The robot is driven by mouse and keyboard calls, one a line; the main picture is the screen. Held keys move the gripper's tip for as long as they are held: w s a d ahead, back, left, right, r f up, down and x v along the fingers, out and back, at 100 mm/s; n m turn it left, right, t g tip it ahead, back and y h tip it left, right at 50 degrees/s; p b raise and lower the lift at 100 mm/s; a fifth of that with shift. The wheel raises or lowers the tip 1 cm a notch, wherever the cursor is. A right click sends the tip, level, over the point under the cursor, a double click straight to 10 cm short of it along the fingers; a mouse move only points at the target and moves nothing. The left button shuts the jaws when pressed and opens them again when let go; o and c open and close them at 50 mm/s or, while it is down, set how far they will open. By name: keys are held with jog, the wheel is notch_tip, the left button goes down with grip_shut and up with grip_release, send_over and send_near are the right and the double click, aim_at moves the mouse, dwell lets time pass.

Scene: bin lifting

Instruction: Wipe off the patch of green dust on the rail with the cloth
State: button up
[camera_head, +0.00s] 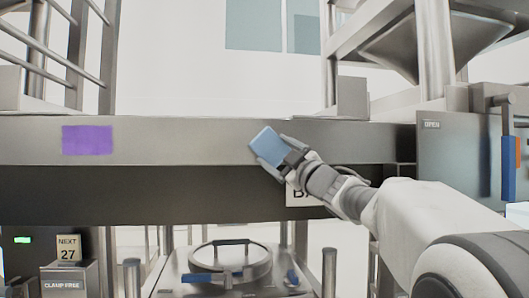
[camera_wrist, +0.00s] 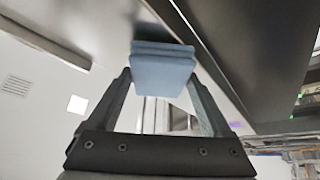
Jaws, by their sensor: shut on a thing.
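The rail (camera_head: 185,142) is a long grey metal beam across the head view. A flat purple patch (camera_head: 87,140) shows on its front face at the left. No green patch shows on the visible part of the rail. The blue folded cloth (camera_head: 268,146) is in my gripper (camera_head: 276,153), tilted, in front of the rail right of centre. It hides the rail behind it. In the wrist view the cloth (camera_wrist: 163,68) sits between the fingertips (camera_wrist: 160,76), close to the rail's surface; I cannot tell if it touches.
Below the rail are a dark band and a round-rimmed hatch (camera_head: 230,262) with blue handles. A grey cabinet (camera_head: 460,155) with a blue and red handle (camera_head: 509,168) is at right. The rail front between patch and cloth is clear.

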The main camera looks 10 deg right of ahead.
jog(key=shift+w, duration=0.35)
jog(key=shift+d, duration=0.1)
jog(key=shift+w, duration=0.1)
dwell(1.4)
jog(key=shift+s+a, duration=0.2)
jog(key=shift+s, duration=0.1)
jog(key=shift+s+d+b, duration=0.1)
jog(key=shift+s+b, duration=0.8)
jog(key=shift+s, duration=1.7)
